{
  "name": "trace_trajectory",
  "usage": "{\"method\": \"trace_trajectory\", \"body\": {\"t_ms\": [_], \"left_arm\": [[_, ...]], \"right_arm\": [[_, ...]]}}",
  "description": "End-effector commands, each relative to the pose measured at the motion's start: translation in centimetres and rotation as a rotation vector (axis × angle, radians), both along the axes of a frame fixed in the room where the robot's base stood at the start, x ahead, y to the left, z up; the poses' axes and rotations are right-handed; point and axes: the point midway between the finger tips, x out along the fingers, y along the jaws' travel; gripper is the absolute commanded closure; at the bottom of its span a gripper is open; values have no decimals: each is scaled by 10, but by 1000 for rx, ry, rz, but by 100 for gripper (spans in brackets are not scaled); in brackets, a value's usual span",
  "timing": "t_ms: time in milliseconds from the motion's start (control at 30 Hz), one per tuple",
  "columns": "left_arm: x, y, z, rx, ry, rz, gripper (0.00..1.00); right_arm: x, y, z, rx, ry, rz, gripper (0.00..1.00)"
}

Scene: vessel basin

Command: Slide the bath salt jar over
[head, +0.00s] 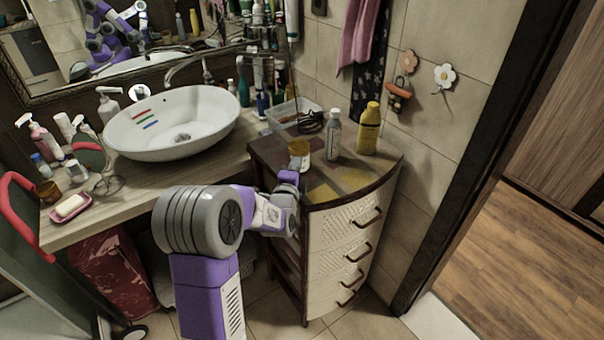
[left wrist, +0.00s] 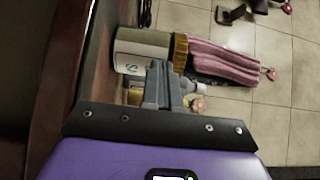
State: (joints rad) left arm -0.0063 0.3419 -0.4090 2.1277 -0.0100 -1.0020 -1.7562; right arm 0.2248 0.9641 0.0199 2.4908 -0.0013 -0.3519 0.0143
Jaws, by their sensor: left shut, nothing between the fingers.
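The bath salt jar (head: 299,148), taken to be the small jar with an amber lid, stands near the front left of the cabinet top. In the left wrist view the jar (left wrist: 137,50) appears sideways, with a pale label and a ribbed golden lid. My left gripper (head: 290,178) is at the cabinet's front left edge, just on the near side of the jar. Its fingers (left wrist: 164,82) are shut and empty, and they overlap the jar's lower edge in the wrist view. I cannot tell whether they touch it. My right gripper is not in view.
A grey-white bottle (head: 333,137) and a yellow bottle (head: 368,130) stand right of the jar on the cabinet top (head: 355,178). A clear bin (head: 292,112) and dark coiled item (head: 311,122) sit behind.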

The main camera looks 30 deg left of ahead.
Motion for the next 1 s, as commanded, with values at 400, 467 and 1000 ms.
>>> {"method": "trace_trajectory", "body": {"t_ms": [400,467,1000], "left_arm": [[31,71,-1,0,1,-2,100],[31,71,0,0,0,-1,100],[31,71,0,-1,0,-1,100]], "right_arm": [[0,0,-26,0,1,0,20],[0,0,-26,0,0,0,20],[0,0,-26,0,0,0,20]]}}
